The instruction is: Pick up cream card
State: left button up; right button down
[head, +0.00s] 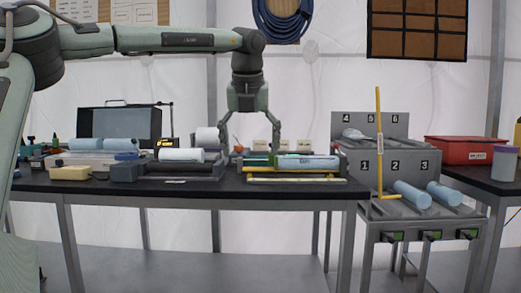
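Small cream cards stand in a row at the back of the dark table, behind the trays: a left card (259,146), and a right card (304,145). One between them is partly covered by my gripper's finger. The print on them is too small to read. My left gripper (250,147) hangs down over the middle of the table with its fingers spread wide apart. Nothing shows held between them. The left card appears between the fingers; I cannot tell the depth between it and the fingertips. My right gripper does not show.
The dark table (230,195) carries trays with a white roll (181,155) and a blue roll (306,162). An open black case (120,122) stands left. A grey numbered station (380,160) with blue cylinders (412,194) and a yellow pole (378,130) stands right, before a red box (463,150).

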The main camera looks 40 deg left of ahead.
aim_at(258, 145)
jog(key=i+j, duration=0.5)
jog(key=j, duration=0.15)
jog(key=i+j, duration=0.5)
jog(key=j, duration=0.15)
jog(key=i+j, duration=0.5)
jog(key=j, duration=0.1)
